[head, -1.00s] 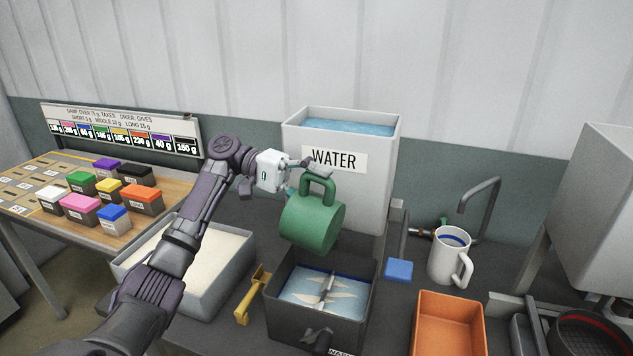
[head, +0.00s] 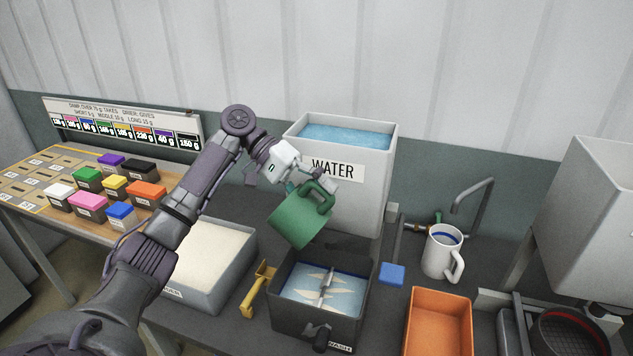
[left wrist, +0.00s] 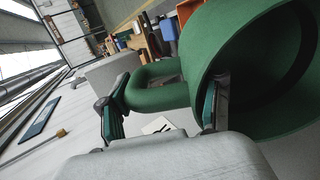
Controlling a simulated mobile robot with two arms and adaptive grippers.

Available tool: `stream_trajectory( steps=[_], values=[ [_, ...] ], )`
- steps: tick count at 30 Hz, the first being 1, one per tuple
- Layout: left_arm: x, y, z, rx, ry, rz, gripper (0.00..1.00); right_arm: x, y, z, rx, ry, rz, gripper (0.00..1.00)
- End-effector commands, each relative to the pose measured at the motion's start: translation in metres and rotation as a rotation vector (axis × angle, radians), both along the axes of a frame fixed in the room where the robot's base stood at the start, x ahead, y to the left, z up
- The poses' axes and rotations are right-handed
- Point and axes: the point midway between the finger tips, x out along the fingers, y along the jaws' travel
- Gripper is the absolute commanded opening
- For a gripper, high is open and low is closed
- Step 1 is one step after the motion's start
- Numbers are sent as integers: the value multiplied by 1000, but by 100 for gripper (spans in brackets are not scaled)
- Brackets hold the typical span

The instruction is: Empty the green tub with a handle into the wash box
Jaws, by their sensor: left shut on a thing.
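The green tub with a handle (head: 300,219) hangs tilted above the dark wash box (head: 354,311) in the head view. My left gripper (head: 311,184) is shut on its handle. In the left wrist view the tub (left wrist: 208,60) fills the right side, with its handle between the fingers of my left gripper (left wrist: 165,108). The tub's mouth faces right there and its inside is dark; I cannot tell what it holds. The wash box contains bluish water and a grey paddle bar (head: 326,290). My right gripper is not in view.
A water tank (head: 371,190) stands behind the wash box. A bin of pale powder (head: 213,249) is to its left, with a yellow handle (head: 257,288) between. A blue block (head: 392,274), white mug (head: 441,253) and orange tray (head: 438,325) are to its right.

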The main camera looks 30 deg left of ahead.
Motion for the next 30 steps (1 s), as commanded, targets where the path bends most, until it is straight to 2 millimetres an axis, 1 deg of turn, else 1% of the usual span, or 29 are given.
stream_trajectory(
  steps=[1,15,17,21,28,30],
  values=[
    [0,0,8,30,2,0,14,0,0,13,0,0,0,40],
    [0,0,14,307,28,-1,14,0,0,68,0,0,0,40],
    [0,0,14,341,31,-2,14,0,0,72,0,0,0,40],
    [0,0,11,451,39,-2,14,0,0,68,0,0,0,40],
    [0,0,10,459,44,0,14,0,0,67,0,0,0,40],
    [0,-1,13,487,44,-2,14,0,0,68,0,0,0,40]
  ],
)
